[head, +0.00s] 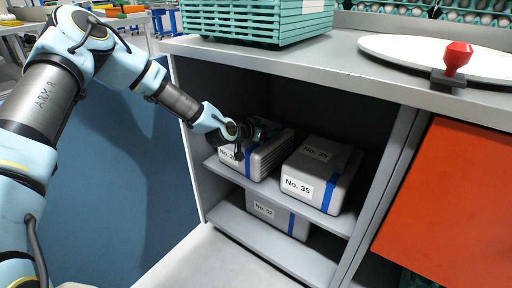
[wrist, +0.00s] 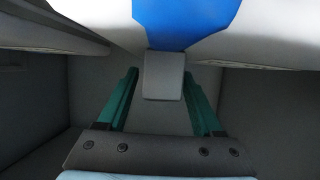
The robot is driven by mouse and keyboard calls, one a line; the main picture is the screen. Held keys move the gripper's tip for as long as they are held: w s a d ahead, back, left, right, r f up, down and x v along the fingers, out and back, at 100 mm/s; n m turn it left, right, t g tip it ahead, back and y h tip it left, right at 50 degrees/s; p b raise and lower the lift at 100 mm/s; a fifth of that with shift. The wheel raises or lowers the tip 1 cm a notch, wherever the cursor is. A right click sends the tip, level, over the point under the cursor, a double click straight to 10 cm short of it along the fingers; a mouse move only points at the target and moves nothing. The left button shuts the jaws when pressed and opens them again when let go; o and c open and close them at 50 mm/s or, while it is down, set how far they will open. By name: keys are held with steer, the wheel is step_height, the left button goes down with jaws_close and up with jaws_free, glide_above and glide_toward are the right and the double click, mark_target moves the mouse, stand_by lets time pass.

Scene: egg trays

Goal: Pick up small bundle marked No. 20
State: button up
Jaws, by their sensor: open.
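A grey bundle (head: 262,160) of stacked trays lies at the left of the upper shelf. Its white label (head: 229,153) shows "No. 2"; my wrist covers the rest. My gripper (head: 264,131) is at the top of this bundle, inside the cabinet. In the wrist view my gripper (wrist: 160,73) is open, with one green finger on each side of a small grey block (wrist: 163,76). A blue strap (wrist: 186,22) runs up from that block over a pale surface. I cannot tell whether the fingers touch the block.
A bundle marked No. 35 (head: 335,192) stands close on the right on the same shelf (head: 332,222). Another marked bundle (head: 284,219) is on the lower shelf. The cabinet's left wall (head: 188,128) and the counter above (head: 345,62) bound the space. An orange panel (head: 440,195) is at right.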

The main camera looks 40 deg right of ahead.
jaws_close()
stand_by(0.4)
stand_by(0.9)
